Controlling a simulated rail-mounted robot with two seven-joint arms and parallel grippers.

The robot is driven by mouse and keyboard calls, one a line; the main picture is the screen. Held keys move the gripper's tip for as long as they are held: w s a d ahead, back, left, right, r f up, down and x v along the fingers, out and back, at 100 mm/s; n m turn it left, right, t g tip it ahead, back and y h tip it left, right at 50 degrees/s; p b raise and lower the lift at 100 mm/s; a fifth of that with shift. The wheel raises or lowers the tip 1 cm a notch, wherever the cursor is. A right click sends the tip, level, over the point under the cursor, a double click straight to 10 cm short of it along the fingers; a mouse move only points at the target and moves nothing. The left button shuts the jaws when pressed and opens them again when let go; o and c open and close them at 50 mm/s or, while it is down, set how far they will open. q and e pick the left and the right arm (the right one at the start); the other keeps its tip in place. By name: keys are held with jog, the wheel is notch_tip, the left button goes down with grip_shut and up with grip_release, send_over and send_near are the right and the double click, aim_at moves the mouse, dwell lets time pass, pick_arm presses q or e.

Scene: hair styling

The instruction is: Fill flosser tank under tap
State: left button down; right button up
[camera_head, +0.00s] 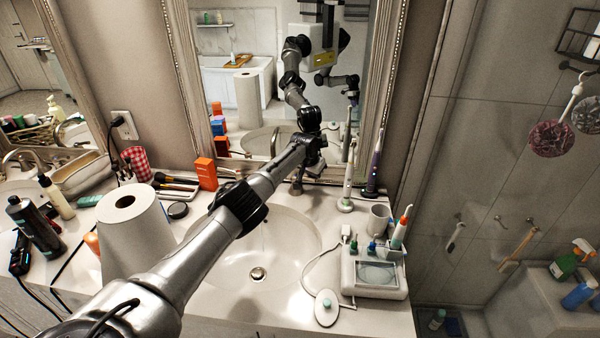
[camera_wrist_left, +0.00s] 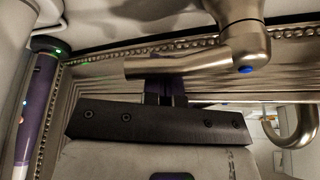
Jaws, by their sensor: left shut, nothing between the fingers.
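The flosser (camera_head: 375,280) is a white unit with a bluish clear window on the counter right of the basin. A handpiece with an orange tip (camera_head: 401,228) stands at its back right. I cannot tell its tank apart clearly. The metal tap (camera_head: 297,186) stands behind the basin, partly hidden by my left arm. In the left wrist view the tap (camera_wrist_left: 190,62) lies close across the fingers, with a blue dot on its body. My left gripper (camera_head: 315,168) is shut and empty beside the tap; contact is unclear. My right gripper is not directly in view.
The sink basin (camera_head: 262,250) is below my left arm. A paper roll (camera_head: 135,240) stands at left. The mirror (camera_head: 240,100) is right behind the tap.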

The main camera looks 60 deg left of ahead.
pick_arm(q)
jog(key=shift+s+d+r+p, duration=0.1)
jog(key=shift+s+d+p, duration=0.25)
jog(key=shift+p, duration=1)
jog(key=shift+f+b, duration=0.2)
jog(key=shift+b, duration=0.15)
jog(key=shift+w+a+f+b, duration=0.1)
jog(key=shift+w+b, duration=0.15)
jog(key=shift+b, duration=0.45)
jog(key=shift+w+a+b, duration=0.2)
jog(key=shift+w+b, duration=0.1)
jog(key=shift+b, duration=0.85)
jog(key=shift+r, duration=0.25)
notch_tip(320, 180, up, 7)
jog(key=p, duration=0.6)
jog(key=shift+p, duration=0.35)
